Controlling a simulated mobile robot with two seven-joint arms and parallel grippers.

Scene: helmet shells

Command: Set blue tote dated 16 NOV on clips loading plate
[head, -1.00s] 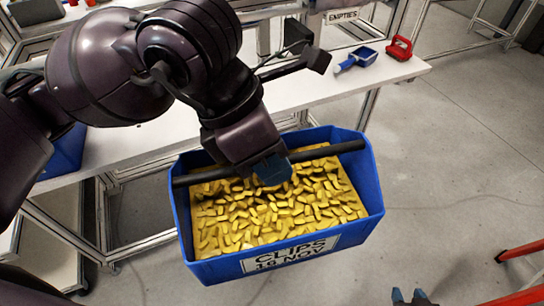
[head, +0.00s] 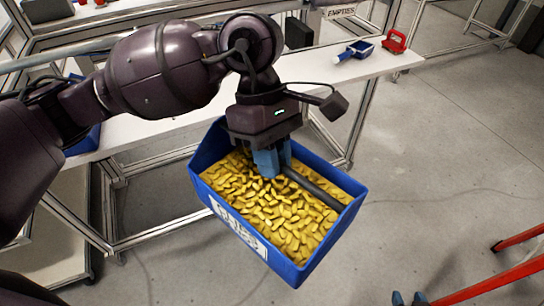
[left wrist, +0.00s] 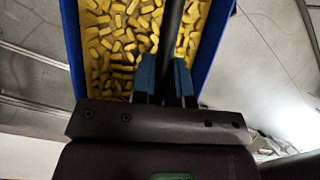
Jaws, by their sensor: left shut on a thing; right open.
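The blue tote (head: 330,238) is full of yellow clips and hangs in front of the white bench. Its front label is blurred now; a second ago it read CLIPS 16 NOV. My left gripper (head: 271,168) is shut on the dark bar handle across the tote's top. The left wrist view shows the blue fingers (left wrist: 165,80) on both sides of the bar, with the tote (left wrist: 73,45) beyond. My right gripper (head: 410,299) shows only its fingertips at the bottom edge, apart and empty. I cannot make out a clips loading plate.
The white bench (head: 325,80) runs behind the tote, with a blue scoop (head: 358,49) and a red-handled tool (head: 395,42) at its right end. An EMPTIES sign (head: 341,12) is above. Red bars (head: 500,270) stand at lower right. Grey floor at right is open.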

